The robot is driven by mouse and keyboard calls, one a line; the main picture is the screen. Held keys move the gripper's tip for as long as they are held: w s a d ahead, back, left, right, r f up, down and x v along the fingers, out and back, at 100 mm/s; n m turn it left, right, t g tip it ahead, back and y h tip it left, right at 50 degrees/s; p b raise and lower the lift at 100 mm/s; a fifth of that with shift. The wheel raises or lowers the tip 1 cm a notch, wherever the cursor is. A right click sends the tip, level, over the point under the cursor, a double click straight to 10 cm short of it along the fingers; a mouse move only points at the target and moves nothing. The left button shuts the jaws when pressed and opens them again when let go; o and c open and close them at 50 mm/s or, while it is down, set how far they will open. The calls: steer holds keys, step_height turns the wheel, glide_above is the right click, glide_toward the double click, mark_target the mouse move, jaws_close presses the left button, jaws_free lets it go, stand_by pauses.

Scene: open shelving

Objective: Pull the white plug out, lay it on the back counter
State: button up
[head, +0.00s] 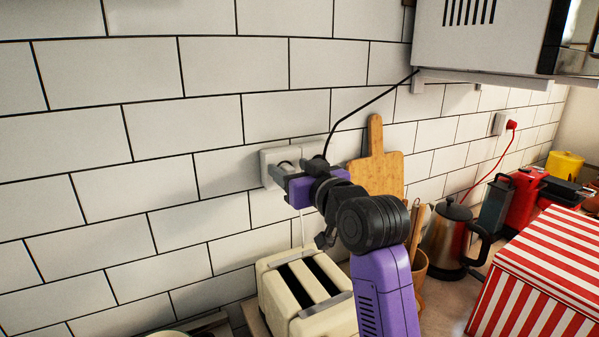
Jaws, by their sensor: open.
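A white double wall outlet (271,156) is on the tiled wall, left of the cutting board. My gripper (296,169) is open in front of the outlet, its fingertips close to the outlet's face. The white plug itself is hidden or too small to make out behind my gripper. A thin white cord (301,226) hangs below my gripper toward the cream toaster. I cannot tell whether the fingers are around the plug or touching it. The back counter (440,312) shows at the right, behind and beside my arm.
A cream toaster (306,290) stands below the outlet. A black cord (362,107) runs from the microwave (480,45) to behind my gripper. A wooden board (378,170), a kettle (448,240) and a striped red-white box (540,275) crowd the right. A red plug (511,125) is farther right.

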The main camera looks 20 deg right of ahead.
mark_target(292, 170)
steer(key=shift+w, duration=0.3)
jaws_close()
steer(key=c, duration=0.8)
jaws_free()
jaws_close()
steer(key=shift+s, duration=0.2)
steer(key=shift+s+d+p, duration=0.2)
steer(key=shift+s+p, duration=0.75)
steer(key=shift+s, duration=1.8)
